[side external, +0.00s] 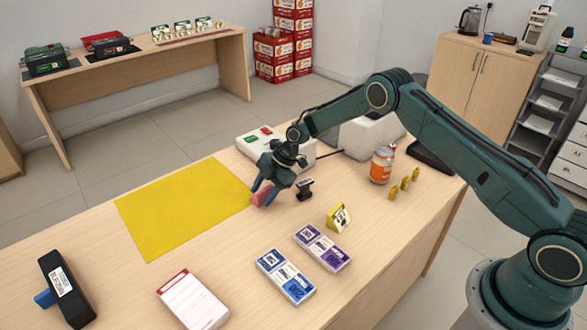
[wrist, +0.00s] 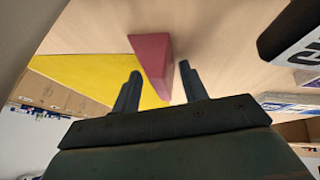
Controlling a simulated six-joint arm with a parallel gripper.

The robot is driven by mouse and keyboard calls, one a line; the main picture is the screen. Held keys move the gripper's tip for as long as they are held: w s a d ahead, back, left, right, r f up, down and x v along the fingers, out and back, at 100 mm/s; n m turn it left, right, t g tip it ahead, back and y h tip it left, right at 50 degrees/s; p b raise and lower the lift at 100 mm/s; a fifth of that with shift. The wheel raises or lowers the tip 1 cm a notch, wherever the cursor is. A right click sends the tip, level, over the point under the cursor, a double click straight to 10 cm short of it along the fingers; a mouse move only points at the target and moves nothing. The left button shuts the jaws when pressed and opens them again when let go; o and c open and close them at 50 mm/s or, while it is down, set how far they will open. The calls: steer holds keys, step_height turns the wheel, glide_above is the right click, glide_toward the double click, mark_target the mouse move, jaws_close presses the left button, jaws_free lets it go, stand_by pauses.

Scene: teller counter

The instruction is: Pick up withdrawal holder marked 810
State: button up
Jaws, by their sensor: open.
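A pink-red wedge-shaped holder (side external: 262,196) stands on the counter by the right edge of the yellow mat. In the wrist view its plain pink side (wrist: 150,58) shows; I see no number on it. My gripper (side external: 263,189) is low over it with fingers pointing down. In the wrist view the open fingers (wrist: 160,70) lie either side of the wedge's near end; I cannot tell whether they touch it. A yellow wedge holder (side external: 340,217) with a printed face stands to the right; its marking is too small to read.
A black stamp-like item (side external: 305,189) stands close right of my gripper. The yellow mat (side external: 180,210) is bare. A white device (side external: 262,146) stands behind, and an orange can (side external: 382,165) to the right. Purple (side external: 322,248) and blue (side external: 286,276) packs lie in front.

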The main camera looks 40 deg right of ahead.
mark_target(264, 189)
steer(key=shift+c, duration=0.2)
steer(key=c, duration=0.7)
steer(key=shift+r, duration=0.15)
step_height(264, 189, up, 20)
stand_by(0.6)
stand_by(0.4)
